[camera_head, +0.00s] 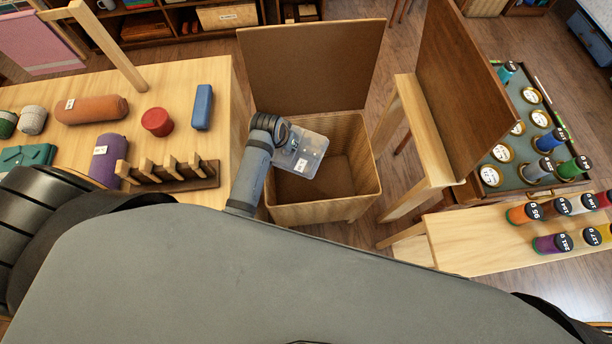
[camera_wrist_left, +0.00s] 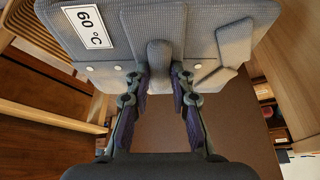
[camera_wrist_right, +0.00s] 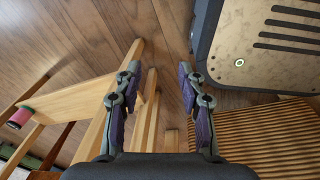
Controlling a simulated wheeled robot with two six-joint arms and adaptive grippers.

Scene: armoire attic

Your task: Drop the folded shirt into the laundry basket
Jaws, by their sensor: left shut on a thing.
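The folded shirt (camera_head: 303,152) is light grey with a white label and small pale buttons. In the left wrist view the shirt (camera_wrist_left: 240,12) spans the top, its label reading 60 °C. My left gripper (camera_wrist_left: 160,75) is shut on a grey raised tab of the shirt. In the head view the shirt is over the open laundry basket (camera_head: 372,170), towards its left side; its height above the rim is hard to tell. The basket is pale wood with a raised brown lid (camera_head: 310,65). My right gripper (camera_wrist_right: 158,75) is open and empty, outside the head view.
A wooden table (camera_head: 225,90) with rolled cloths, a red jar (camera_head: 157,122) and a slotted rack (camera_head: 185,178) stands left. Right of the basket are a pale stand with an upright dark panel (camera_head: 470,80), a tray (camera_head: 525,178) and a bench (camera_head: 470,245) with spools.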

